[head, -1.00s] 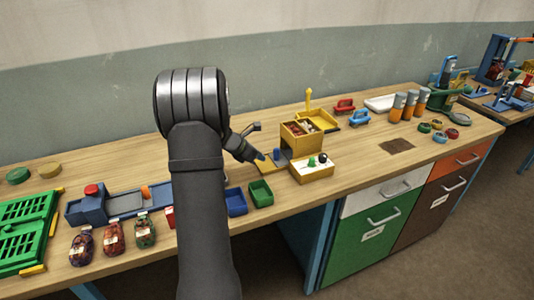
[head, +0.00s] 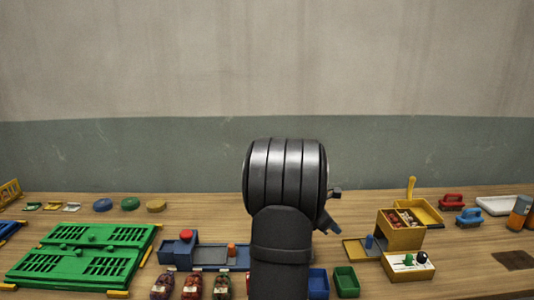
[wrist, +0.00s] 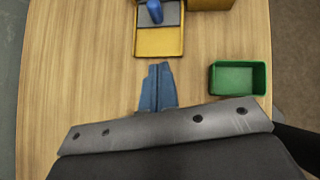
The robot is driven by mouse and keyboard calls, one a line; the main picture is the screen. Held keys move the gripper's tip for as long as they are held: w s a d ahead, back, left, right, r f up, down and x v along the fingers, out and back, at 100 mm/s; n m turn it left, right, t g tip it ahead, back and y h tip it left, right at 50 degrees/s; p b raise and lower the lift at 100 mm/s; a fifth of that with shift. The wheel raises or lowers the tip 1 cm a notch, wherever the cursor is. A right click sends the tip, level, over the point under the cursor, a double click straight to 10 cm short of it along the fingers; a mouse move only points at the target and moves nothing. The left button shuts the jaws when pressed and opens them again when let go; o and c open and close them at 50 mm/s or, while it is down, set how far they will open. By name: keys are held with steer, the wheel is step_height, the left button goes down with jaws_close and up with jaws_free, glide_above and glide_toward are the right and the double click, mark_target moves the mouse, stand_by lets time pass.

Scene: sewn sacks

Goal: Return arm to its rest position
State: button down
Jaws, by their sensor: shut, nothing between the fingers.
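My gripper (wrist: 158,88) shows in the wrist view as two blue fingers lying together, shut and empty, above bare wood. In the head view my arm stands in front of the bench and hides most of the gripper; only a bit of blue finger (head: 328,222) shows at its right side. In the wrist view the fingertips point toward a yellow tray (wrist: 160,42) with a blue peg (wrist: 154,11) on its grey plate. A green bin (wrist: 238,78) is to the right of the fingers, apart from them.
The wooden bench (head: 330,185) holds a yellow box (head: 400,236), a control box (head: 408,268), a blue bin (head: 318,283) and a blue fixture (head: 180,252). Several filled sacks (head: 192,285) stand at the front. Green grates (head: 85,255) lie at the left. The wall behind is clear.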

steer(key=x, duration=1)
steer(key=shift+w+d, duration=0.15)
steer(key=shift+d, duration=1.05)
steer(key=shift+w+d, duration=0.15)
steer(key=shift+d, duration=0.35)
steer(key=shift+r, duration=0.1)
